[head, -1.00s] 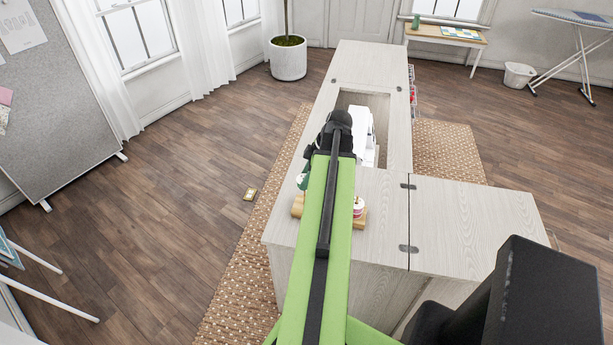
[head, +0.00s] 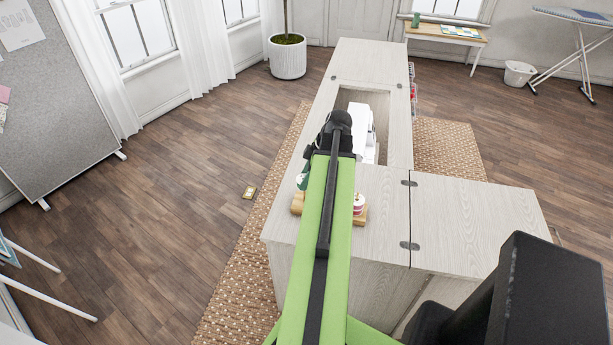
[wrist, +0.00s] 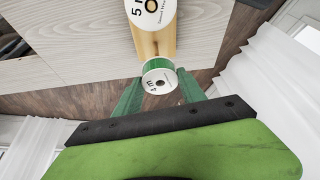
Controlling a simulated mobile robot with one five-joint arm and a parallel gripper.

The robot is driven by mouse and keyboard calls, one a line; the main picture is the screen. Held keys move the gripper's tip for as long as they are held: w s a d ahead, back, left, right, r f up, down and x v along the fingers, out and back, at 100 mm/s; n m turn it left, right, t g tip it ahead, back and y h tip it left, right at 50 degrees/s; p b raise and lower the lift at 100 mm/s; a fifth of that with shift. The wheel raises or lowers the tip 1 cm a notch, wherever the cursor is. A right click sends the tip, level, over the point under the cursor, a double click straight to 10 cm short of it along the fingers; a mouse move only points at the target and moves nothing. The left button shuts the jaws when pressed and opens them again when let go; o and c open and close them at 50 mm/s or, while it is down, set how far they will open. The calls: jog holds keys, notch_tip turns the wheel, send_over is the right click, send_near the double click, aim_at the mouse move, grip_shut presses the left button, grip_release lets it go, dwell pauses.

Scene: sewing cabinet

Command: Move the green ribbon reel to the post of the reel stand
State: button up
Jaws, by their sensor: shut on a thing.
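The green ribbon reel (wrist: 158,73) has a white face label and a green rim. In the wrist view it sits between the two green fingers of my gripper (wrist: 159,86), which is shut on it. The reel stand's wooden base (wrist: 153,44) shows just beyond the reel, and a larger white-faced reel (wrist: 150,12) is on it. In the head view the stand's base (head: 361,218) lies on the cabinet top, partly hidden by my arm, with a pink-and-white reel (head: 359,204) on its right part. The post is not clearly visible, and the gap between held reel and stand cannot be told.
The pale wood cabinet (head: 450,222) has a side leaf at right and an open well with a white sewing machine (head: 369,145) behind the stand. The left edge of the cabinet is close to the stand. A small yellowish item (head: 249,193) lies on the floor.

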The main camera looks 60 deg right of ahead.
jog(key=shift+f+b, duration=0.55)
jog(key=shift+f, duration=0.1)
jog(key=o, duration=1.4)
jog(key=p+v, duration=1.6)
jog(key=v, duration=0.1)
jog(key=shift+r, duration=0.2)
